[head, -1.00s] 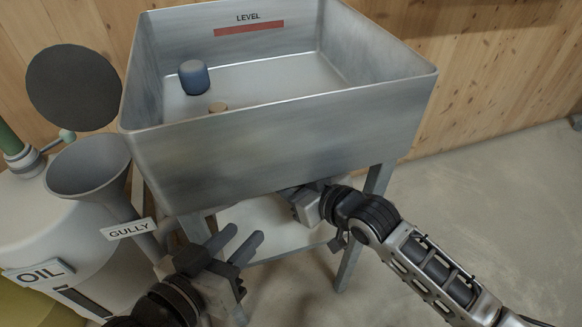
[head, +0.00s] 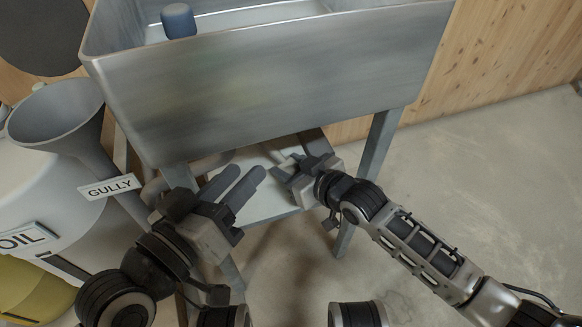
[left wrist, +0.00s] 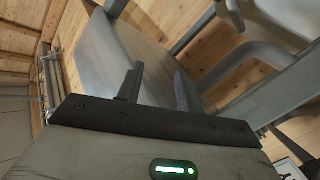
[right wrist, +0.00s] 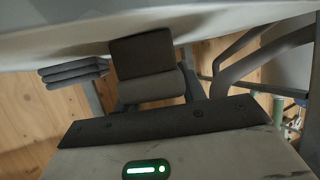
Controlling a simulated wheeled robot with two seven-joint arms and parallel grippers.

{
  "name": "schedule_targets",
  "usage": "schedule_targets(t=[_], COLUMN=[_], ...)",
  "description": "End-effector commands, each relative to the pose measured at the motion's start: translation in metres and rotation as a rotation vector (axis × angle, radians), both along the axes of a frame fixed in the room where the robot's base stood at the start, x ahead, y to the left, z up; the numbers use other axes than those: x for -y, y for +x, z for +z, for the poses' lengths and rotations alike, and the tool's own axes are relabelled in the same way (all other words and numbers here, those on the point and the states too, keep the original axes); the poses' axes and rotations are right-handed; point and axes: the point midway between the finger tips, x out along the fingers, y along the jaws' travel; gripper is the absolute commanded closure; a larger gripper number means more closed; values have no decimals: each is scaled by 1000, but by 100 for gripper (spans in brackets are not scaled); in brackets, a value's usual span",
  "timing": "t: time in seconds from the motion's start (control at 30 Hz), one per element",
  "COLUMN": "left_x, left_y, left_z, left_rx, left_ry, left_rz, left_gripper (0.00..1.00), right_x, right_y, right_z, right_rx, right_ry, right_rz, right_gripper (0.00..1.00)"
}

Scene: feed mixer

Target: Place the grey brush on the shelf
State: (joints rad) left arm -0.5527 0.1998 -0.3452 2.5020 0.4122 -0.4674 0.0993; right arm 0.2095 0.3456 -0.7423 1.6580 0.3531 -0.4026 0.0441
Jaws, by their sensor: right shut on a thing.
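My right gripper (head: 284,166) is under the metal tub, just above the pale shelf (head: 262,205) between the stand's legs. In the right wrist view, its jaws (right wrist: 150,90) are shut on what looks like the grey brush (right wrist: 146,55), with a dark block and a paler grey part between the fingers. The dark block is close to a pale surface; I cannot tell whether they touch. The brush is barely distinguishable in the head view. My left gripper (head: 246,178) is open and empty in front of the tub, left of the right gripper. Its spread fingers show in the left wrist view (left wrist: 158,82).
The metal tub (head: 270,95) overhangs the shelf, and a stand leg (head: 376,140) is right of my right gripper. A blue object (head: 178,20) is inside the tub. The gully funnel (head: 62,118) and oil tank (head: 25,195) are at left. Floor at right is clear.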

Motion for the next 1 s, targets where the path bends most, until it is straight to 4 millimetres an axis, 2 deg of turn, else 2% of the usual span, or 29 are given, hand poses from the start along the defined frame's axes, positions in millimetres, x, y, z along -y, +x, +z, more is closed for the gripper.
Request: schedule_targets(t=[0.17,0.2,0.27,0.67,0.8,0.87,1.0], left_x=[0,0,0,-1,-3,-4,-7], left_y=[0,0,0,0,2,0,-1], left_z=[0,0,0,5,9,-3,-8], left_rx=[1,0,0,5,7,-23,-35], left_ry=[-2,-2,-2,8,54,99,167], left_rz=[0,0,0,2,11,11,16], left_gripper=[64,64,64,64,64,64,64], right_x=[0,0,0,4,18,26,45], right_y=[0,0,0,-4,-20,-30,-52], right_z=[-1,-2,-2,4,16,20,32], right_rx=[2,0,0,-1,-1,-2,-3], right_ry=[1,0,0,-2,-3,-4,-3], right_rz=[0,0,0,-1,-1,-1,-1], right_gripper=[90,54,38,38,38,38,38])
